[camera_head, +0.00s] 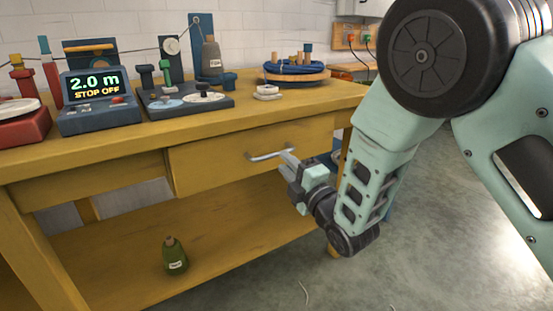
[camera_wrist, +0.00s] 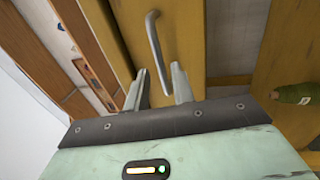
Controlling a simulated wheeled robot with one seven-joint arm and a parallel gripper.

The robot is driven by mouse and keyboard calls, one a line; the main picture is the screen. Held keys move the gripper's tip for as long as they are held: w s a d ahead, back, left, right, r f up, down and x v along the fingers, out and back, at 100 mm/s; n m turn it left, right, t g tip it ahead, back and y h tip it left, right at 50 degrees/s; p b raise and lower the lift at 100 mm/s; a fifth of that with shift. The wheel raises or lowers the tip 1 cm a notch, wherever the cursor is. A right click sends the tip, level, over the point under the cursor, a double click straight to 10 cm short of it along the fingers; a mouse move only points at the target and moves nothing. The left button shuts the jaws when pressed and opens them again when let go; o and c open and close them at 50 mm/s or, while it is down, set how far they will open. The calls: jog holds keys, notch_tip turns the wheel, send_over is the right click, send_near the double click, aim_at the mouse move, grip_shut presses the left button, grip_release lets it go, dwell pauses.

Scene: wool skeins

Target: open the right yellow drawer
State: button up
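The right yellow drawer (camera_head: 215,165) is under the bench top. Its front stands slightly proud of the yellow panel to its left; I cannot tell whether it is slightly open. A grey metal bar handle (camera_head: 265,156) is on its front. My gripper (camera_head: 288,157) is at the handle's right part. In the wrist view, my gripper (camera_wrist: 160,75) has its two fingers apart, with the lower end of the handle (camera_wrist: 153,35) between them, nearer the right finger. Contact is unclear. The drawer's inside is hidden.
The yellow bench (camera_head: 130,135) carries a display box (camera_head: 98,100), a blue weighing stand (camera_head: 185,103) and a coil of blue rope (camera_head: 296,68) on a wooden tray. A green bottle (camera_head: 174,256) stands on the lower shelf. The floor (camera_head: 450,230) right of the bench is open.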

aim_at(276, 154)
jog(key=shift+b+x, duration=0.45)
jog(key=shift+x, duration=2.2)
